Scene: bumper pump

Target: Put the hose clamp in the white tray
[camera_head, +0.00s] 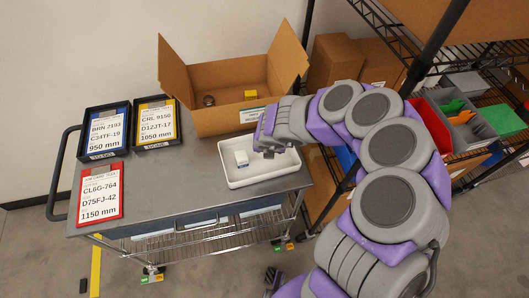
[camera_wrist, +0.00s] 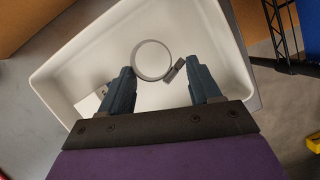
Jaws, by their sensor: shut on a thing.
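The hose clamp (camera_wrist: 153,60), a thin grey metal ring with a small screw housing, is between my gripper's fingertips (camera_wrist: 163,72) in the wrist view. The fingers are shut on it, one on each side. The white tray (camera_wrist: 60,68) lies behind and below the clamp in that view. In the head view the white tray (camera_head: 262,181) is on the cart's right side, and my gripper (camera_head: 268,153) is over its right half. The clamp cannot be made out in the head view.
Shelving (camera_head: 425,60) stands at right.

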